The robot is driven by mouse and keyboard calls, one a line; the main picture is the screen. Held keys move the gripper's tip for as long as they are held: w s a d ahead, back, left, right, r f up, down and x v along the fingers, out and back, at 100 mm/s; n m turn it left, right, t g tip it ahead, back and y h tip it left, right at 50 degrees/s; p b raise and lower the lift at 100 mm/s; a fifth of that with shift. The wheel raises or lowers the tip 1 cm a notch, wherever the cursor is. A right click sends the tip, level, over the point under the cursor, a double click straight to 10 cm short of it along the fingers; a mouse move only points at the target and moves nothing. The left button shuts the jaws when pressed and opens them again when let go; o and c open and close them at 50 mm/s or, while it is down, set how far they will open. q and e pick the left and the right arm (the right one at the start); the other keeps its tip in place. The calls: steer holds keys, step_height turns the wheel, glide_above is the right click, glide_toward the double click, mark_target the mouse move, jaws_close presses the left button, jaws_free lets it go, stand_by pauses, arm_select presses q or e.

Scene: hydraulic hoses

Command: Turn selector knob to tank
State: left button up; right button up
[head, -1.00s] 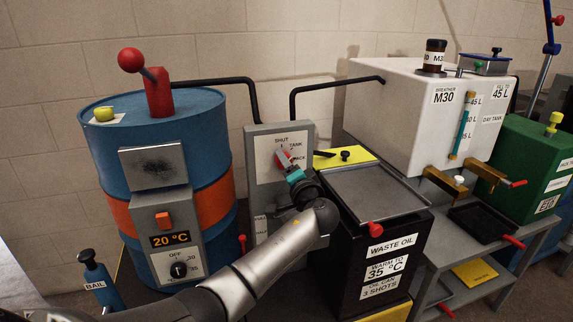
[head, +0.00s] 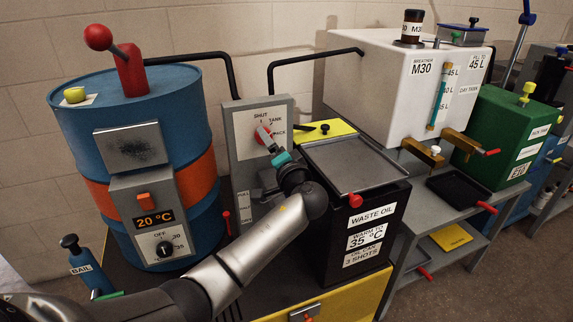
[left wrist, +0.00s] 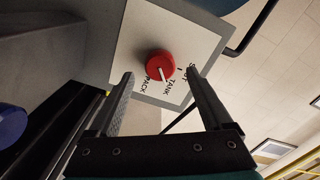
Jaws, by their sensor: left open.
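The selector knob (head: 264,136) is red with a white pointer, on a grey panel (head: 245,178) labelled SHUT, TANK and PACK. In the left wrist view the knob (left wrist: 160,65) shows on a pale plate, its white mark slanting down toward the PACK and TANK labels; I cannot tell exactly which label it marks. My left gripper (head: 277,153) is close in front of the panel, just right of and below the knob. In the left wrist view its two fingers (left wrist: 161,78) stand wide apart with the knob framed between them, with no visible contact. My right gripper is out of view.
A blue and orange drum (head: 205,115) stands left of the panel. A black waste oil box (head: 335,230) with a grey tray top is close on the right. A white day tank (head: 385,90) and a green tank (head: 490,125) are further right. Black pipes run behind.

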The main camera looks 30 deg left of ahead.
arm_select(q)
steer(key=p+v, duration=0.2)
steer(key=v, duration=1)
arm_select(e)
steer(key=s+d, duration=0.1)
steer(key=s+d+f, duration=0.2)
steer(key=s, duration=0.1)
